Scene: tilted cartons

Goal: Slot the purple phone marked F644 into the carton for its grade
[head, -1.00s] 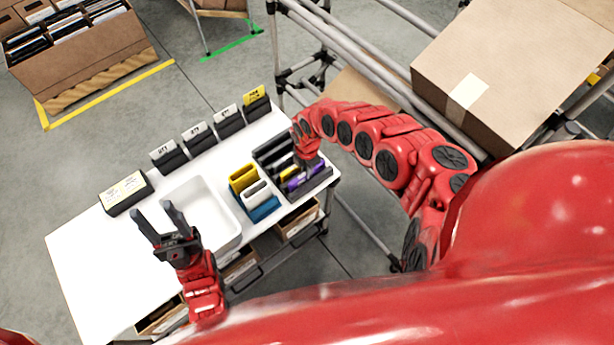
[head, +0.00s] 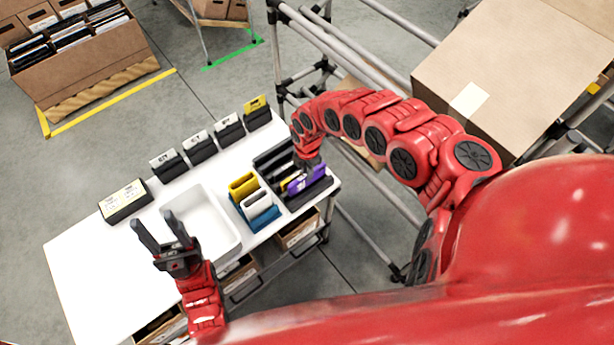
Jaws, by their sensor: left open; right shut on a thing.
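The purple phone (head: 312,177) is in my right gripper (head: 301,177), over the front end of the dark slotted rack (head: 270,158) on the white table. The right gripper is shut on it; whether the phone is clear of its slot I cannot tell. Its F644 mark is too small to read. My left gripper (head: 152,219) is open and empty, fingers pointing up-left, over the table in front of the white tray. A brown carton (head: 85,65) packed with dark and white upright items stands tilted at the upper left.
A yellow, white and blue set of holders (head: 254,200) sits beside the white tray (head: 205,217). Several black label stands (head: 200,147) line the table's back edge, with a black box (head: 125,201) at left. A pipe rack bearing a large cardboard box (head: 510,75) is at right.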

